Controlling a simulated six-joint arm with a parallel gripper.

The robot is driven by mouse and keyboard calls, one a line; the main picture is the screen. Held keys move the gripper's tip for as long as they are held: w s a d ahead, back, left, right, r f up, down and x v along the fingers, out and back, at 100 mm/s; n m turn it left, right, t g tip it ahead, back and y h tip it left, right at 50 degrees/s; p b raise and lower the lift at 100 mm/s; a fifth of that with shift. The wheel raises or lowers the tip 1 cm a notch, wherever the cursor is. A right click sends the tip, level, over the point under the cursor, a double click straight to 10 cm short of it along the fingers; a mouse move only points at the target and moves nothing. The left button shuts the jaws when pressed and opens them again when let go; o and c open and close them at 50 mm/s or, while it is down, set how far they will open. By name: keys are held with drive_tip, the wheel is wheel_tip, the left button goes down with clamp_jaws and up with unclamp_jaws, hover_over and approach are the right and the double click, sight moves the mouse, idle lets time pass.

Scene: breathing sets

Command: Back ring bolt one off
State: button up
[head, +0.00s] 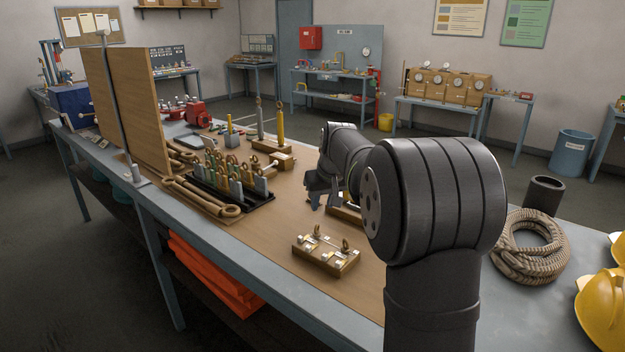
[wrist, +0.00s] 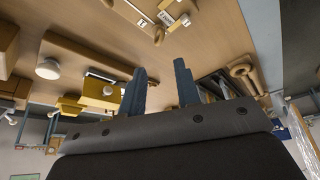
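A small wooden block (head: 324,257) with brass ring bolts and white tags lies on the brown mat in front of my arm. One ring (head: 345,243) stands at its right end and another (head: 317,231) at its far side. Which of them is bolt one cannot be read. In the wrist view, a tagged fitting (wrist: 165,14) that looks like this block shows at the top edge, partly cut off. My gripper (head: 320,194) hangs over the mat, behind and above the block and apart from it. In the wrist view its two fingers (wrist: 160,80) are spread with nothing between them.
A black rack (head: 235,205) of coloured tools stands left of the gripper. Another wooden block (head: 345,214) is partly hidden behind my arm. A rope coil (head: 528,248) and yellow helmets (head: 603,305) are at the right. The mat around the ring-bolt block is clear.

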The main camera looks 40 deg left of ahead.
drive_tip(key=v, duration=0.5)
drive_tip(key=n+t+h, duration=0.2)
drive_tip(key=n, duration=0.4)
hover_over(317, 224)
drive_tip(key=s+d, duration=0.2)
drive_tip(key=s, duration=0.1)
wheel_tip(317, 224, down, 6)
drive_tip(key=v, duration=1)
drive_tip(key=w+a+f+m, duration=0.1)
drive_tip(key=w+f+m, duration=0.1)
drive_tip(key=f+m, duration=0.2)
drive_tip(key=w+a+f+m, duration=0.1)
drive_tip(key=w+f+m, duration=0.1)
drive_tip(key=f+m, duration=0.3)
drive_tip(key=w+a+f+m, duration=0.1)
drive_tip(key=w+f+m, duration=0.1)
drive_tip(key=f+m, duration=0.3)
drive_tip(key=shift+w+a+f+h, duration=0.1)
drive_tip(key=shift+a+f, duration=0.05)
drive_tip(key=shift+f, duration=0.55)
drive_tip(key=shift+w+a+f+h, duration=0.1)
drive_tip(key=shift+w+f, duration=0.05)
drive_tip(key=shift+f, duration=0.55)
drive_tip(key=shift+w+a+f+h, duration=0.1)
drive_tip(key=shift+a+f, duration=0.05)
drive_tip(key=shift+f, duration=0.55)
